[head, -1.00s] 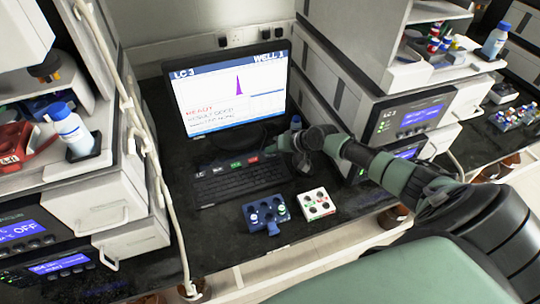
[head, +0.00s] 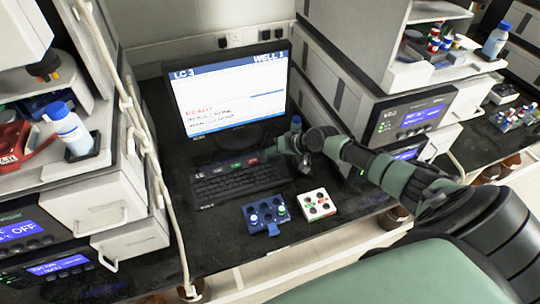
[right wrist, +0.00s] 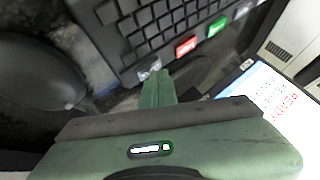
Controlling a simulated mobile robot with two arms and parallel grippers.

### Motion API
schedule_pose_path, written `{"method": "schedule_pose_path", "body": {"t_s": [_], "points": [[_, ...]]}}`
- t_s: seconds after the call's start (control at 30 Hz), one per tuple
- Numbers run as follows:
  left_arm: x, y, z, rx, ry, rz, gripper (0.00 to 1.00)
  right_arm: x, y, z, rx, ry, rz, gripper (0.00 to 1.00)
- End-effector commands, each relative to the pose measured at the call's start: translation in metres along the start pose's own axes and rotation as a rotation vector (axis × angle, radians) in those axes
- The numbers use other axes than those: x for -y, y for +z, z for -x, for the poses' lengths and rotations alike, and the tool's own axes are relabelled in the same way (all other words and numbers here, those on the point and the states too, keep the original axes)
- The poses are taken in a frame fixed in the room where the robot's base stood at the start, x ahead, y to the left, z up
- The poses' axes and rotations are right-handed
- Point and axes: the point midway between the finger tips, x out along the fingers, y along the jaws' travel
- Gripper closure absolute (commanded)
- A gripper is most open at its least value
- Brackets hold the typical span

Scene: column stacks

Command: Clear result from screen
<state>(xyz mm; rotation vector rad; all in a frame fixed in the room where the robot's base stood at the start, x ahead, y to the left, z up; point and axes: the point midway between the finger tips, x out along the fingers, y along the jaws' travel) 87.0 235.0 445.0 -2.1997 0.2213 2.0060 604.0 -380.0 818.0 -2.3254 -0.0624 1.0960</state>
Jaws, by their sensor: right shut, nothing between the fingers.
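The screen (head: 225,85) stands at the back of the bench and reads "LC 3" and "WELL 1". Its plot area is white with no peak, with red "READY" text and blurred lines below. The screen also shows at the right of the right wrist view (right wrist: 270,88). The black keyboard (head: 240,184) lies in front, with a row of coloured keys including a green key (right wrist: 217,26) and a red key (right wrist: 187,46). My right gripper (right wrist: 153,86) is shut and empty, its tip at a pale key (right wrist: 150,70) beside the red one. Contact is unclear. My left gripper is not in view.
A blue tray (head: 268,229) and a white tray (head: 304,213) with vials sit in front of the keyboard. Instrument stacks stand on both sides, with a bottle (head: 70,130) at left. A hanging tube (head: 160,170) runs down the left side.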

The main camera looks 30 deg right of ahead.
Motion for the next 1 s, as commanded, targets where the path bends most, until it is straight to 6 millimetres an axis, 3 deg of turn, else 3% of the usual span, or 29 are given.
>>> {"method": "schedule_pose_path", "body": {"t_s": [0.2, 0.67, 1.0], "points": [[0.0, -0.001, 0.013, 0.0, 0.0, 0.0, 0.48, 0.007, -0.007, 0.01, 0.0, 0.0, 0.0, 1.0], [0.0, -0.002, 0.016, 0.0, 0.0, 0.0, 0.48, 0.009, -0.009, 0.013, 0.0, 0.0, 0.0, 1.0], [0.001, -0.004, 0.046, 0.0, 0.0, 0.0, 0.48, 0.027, -0.026, 0.036, 0.001, -0.001, 0.0, 1.0]]}}
